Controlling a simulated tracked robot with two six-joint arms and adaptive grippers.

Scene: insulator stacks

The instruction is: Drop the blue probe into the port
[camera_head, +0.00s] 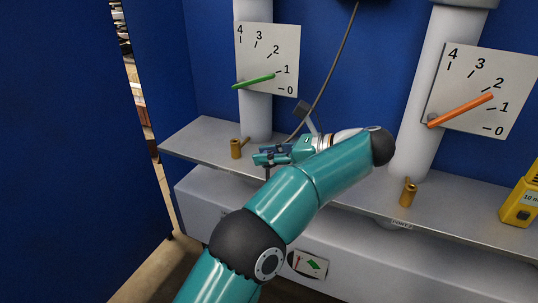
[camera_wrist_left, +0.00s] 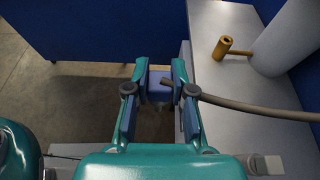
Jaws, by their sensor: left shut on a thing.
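My left gripper (camera_head: 265,157) reaches over the front edge of the grey shelf, close to the left brass fitting. In the left wrist view its two teal fingers (camera_wrist_left: 160,88) are shut on the blue probe (camera_wrist_left: 158,84), which sits between the blue pads. A grey-brown cable (camera_wrist_left: 255,109) runs from the probe off to the right. In the head view the probe is mostly hidden by the fingers, and a short dark tip shows below them. A rounded piece with small lettering (camera_head: 398,224) on the shelf front may be a port; I cannot tell. The right gripper is not in view.
The shelf (camera_head: 205,135) carries two white columns with dials, one with a green pointer (camera_head: 253,81) and one with an orange pointer (camera_head: 460,110). Brass fittings (camera_head: 236,149) and (camera_head: 408,194) stick out at their feet. A yellow device (camera_head: 520,205) stands far right. Blue panels close the left.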

